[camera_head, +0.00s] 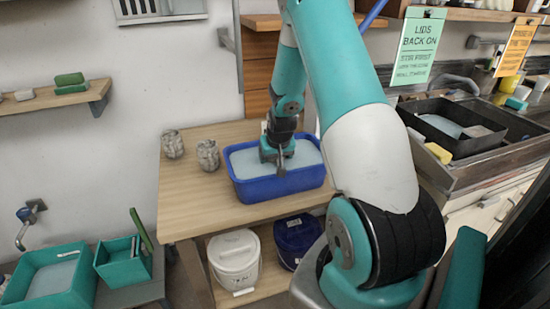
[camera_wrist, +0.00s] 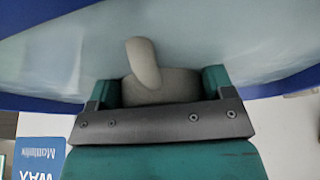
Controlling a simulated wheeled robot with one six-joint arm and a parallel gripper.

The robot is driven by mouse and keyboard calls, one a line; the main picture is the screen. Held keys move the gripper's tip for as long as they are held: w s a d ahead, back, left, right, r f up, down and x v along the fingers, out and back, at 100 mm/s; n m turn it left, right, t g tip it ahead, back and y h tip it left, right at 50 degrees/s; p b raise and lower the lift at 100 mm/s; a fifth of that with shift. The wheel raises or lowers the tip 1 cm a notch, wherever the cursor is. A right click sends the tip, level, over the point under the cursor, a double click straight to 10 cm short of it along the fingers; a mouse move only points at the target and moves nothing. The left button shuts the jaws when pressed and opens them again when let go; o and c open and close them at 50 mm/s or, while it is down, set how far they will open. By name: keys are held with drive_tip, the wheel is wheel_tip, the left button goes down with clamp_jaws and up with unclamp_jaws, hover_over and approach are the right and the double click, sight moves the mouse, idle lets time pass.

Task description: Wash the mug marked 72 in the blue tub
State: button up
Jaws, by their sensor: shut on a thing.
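The blue tub (camera_head: 275,188) stands on the wooden table and holds pale water (camera_head: 246,163). My gripper (camera_head: 279,160) reaches down into the tub. In the wrist view my gripper (camera_wrist: 160,88) is shut on a grey mug (camera_wrist: 177,86), whose handle (camera_wrist: 143,62) points up in the picture. The mug is at or in the water; how deep I cannot tell. Its marking is not visible. In the head view the mug is mostly hidden by the gripper and arm.
Two speckled mugs (camera_head: 208,154) (camera_head: 172,144) stand left of the tub on the table (camera_head: 190,200). A white lidded bucket (camera_head: 235,262) and a dark blue bucket (camera_head: 297,238) sit on the shelf below. Teal tubs (camera_head: 50,278) are at lower left, a sink (camera_head: 460,130) at right.

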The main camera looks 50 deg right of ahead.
drive_tip(key=shift+d, duration=1.15)
drive_tip(key=shift+a, duration=0.1)
drive_tip(key=shift+a, duration=1.15)
drive_tip(key=shift+d, duration=0.1)
drive_tip(key=shift+d, duration=1.15)
wheel_tip(320, 180, up, 9)
drive_tip(key=p, duration=0.6)
drive_tip(key=shift+r, duration=0.15)
idle(0.4)
